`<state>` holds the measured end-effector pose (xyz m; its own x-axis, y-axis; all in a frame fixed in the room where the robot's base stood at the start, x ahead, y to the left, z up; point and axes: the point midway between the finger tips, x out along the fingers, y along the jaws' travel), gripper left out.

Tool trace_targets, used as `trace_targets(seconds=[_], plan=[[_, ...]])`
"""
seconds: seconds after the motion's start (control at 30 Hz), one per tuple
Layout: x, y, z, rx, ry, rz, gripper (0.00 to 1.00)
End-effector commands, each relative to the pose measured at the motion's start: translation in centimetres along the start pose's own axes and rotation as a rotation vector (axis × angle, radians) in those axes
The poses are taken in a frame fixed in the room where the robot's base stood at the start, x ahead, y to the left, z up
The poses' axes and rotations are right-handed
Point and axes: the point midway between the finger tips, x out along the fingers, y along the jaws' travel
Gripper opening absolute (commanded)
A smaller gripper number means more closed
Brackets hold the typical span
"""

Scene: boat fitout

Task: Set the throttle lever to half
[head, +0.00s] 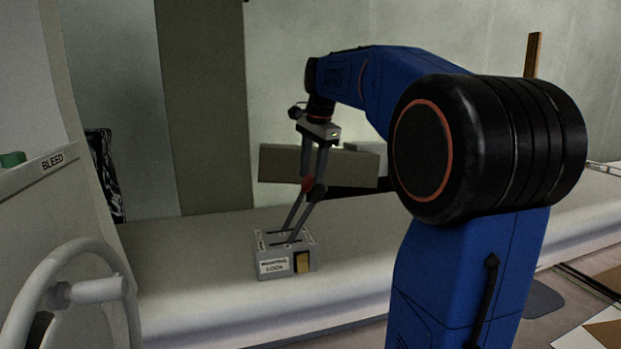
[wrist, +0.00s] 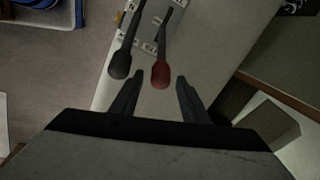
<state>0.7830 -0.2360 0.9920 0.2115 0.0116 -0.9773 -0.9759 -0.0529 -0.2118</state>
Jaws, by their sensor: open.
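The grey control box (head: 285,262) stands on the pale bench in the head view, with a yellowish patch on its front. Two levers rise from its slotted top, leaning to the right. One has a red knob (wrist: 161,74), the other a black knob (wrist: 120,65); I cannot tell from labels which is the throttle. My gripper (head: 313,168) points down at the knobs and is open. In the wrist view the red knob is between the fingertips, nearer the left one. The black knob is outside, just beyond the left fingertip. Contact cannot be told.
A grey block (head: 350,167) shows behind the gripper. A pale handwheel (head: 70,290) and a panel marked BLEED (head: 40,170) with a green knob (head: 12,159) stand at left. The bench (head: 190,290) is clear around the box.

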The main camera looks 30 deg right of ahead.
Motion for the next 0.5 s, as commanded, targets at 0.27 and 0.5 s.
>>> trace_targets(seconds=[0.27, 0.5], plan=[[1.9, 0.0, 0.0, 0.000, 0.000, -0.001, 0.42], [1.9, 0.0, 0.0, 0.000, 0.000, -0.001, 0.42]])
